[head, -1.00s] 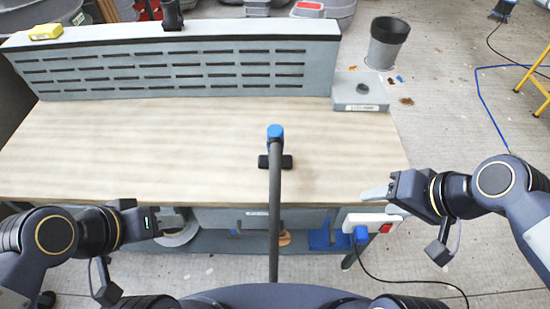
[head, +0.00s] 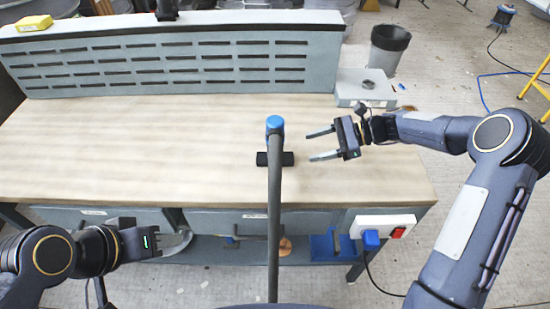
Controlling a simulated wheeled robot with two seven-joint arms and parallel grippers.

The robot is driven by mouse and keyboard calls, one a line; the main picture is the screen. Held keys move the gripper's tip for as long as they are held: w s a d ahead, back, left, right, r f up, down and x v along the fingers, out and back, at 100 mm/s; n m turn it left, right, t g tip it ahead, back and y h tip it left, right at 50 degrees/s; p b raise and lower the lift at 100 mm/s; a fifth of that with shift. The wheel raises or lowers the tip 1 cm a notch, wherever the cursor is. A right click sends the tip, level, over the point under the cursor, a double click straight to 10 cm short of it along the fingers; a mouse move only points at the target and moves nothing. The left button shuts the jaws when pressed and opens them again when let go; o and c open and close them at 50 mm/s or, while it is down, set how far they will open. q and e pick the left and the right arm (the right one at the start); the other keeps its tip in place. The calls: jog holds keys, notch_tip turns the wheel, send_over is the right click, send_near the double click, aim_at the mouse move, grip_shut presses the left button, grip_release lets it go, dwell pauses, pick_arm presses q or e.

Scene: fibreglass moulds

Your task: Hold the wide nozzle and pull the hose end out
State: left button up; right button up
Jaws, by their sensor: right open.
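The wide nozzle (head: 288,159) is a flat black piece lying on the wooden bench top (head: 150,150). The grey hose (head: 274,210) runs from there over the front edge of the bench towards me. Its blue hose end (head: 274,124) is at the far tip, just beyond the nozzle. How the two join is hidden under the hose. My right gripper (head: 313,145) is open and empty, to the right of the nozzle, its fingers pointing left towards it and apart from it. My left gripper (head: 176,244) is low at the bench's front left; its fingers are unclear.
A slotted grey panel (head: 180,65) closes the back of the bench. A grey box (head: 365,88) stands at the back right corner. A white power strip (head: 383,226) with a blue plug is on the bench's front right. The bench top around the nozzle is clear.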

aim_at(283, 155)
jog(key=f, duration=0.1)
jog(key=w+f+m, duration=0.1)
jog(key=a+f+y, duration=0.1)
jog(key=shift+w+f+b, duration=0.15)
jog(key=shift+w+b, duration=0.15)
jog(key=b+x, duration=0.2)
jog(key=x, duration=0.6)
jog(key=shift+a, duration=0.1)
jog(key=shift+b+x, duration=0.3)
jog(key=shift+x, duration=0.5)
